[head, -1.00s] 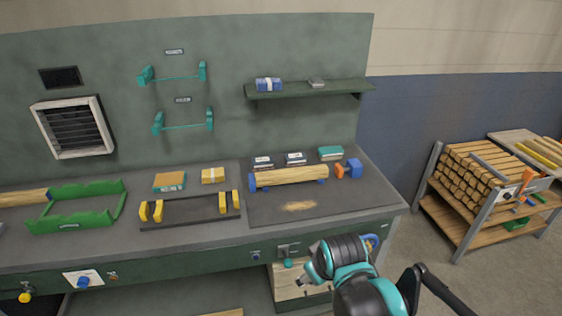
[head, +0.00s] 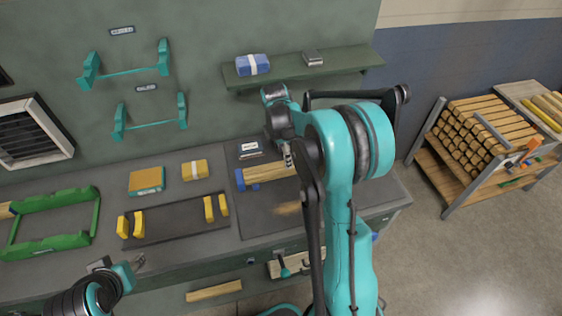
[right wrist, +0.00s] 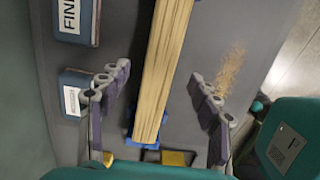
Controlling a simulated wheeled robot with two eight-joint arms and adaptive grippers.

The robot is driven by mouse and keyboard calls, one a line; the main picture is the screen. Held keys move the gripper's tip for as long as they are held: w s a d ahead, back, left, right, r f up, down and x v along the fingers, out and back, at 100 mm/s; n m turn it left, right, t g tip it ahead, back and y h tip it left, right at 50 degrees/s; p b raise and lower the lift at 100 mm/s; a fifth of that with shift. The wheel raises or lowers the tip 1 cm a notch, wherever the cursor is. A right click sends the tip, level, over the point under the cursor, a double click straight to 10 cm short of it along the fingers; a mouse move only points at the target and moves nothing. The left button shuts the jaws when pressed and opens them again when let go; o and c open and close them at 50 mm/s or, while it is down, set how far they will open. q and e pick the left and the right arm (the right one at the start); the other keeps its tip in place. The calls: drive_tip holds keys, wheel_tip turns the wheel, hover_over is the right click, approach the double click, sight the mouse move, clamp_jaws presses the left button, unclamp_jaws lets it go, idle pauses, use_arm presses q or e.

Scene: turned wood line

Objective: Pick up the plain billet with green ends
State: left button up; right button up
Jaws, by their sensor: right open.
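A plain pale wooden billet (head: 270,172) lies on the dark mat of the bench, partly hidden by my right arm in the head view. Blue pieces show at its left end; I see no green ends. In the right wrist view the billet (right wrist: 163,70) runs lengthwise between the fingers, with blue at its lower end. My right gripper (right wrist: 158,78) is open, one finger on each side of the billet, apparently not touching it. My left gripper (head: 124,266) is at the lower left, in front of the bench; its jaw state is unclear.
A green cradle (head: 50,241) and a dark tray with yellow posts (head: 176,224) stand left on the bench. Labelled boxes (right wrist: 77,90) lie beside the billet. A wall shelf (head: 290,72) overhangs behind. A rack of billets (head: 480,135) stands right.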

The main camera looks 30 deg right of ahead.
drive_tip(key=shift+s+f, duration=0.15)
drive_tip(key=shift+f, duration=0.4)
wheel_tip(320, 180, down, 4)
drive_tip(key=shift+f+b, duration=0.25)
drive_tip(key=shift+b, duration=0.55)
drive_tip(key=shift+f, duration=0.35)
drive_tip(key=shift+r, duration=0.1)
clamp_jaws()
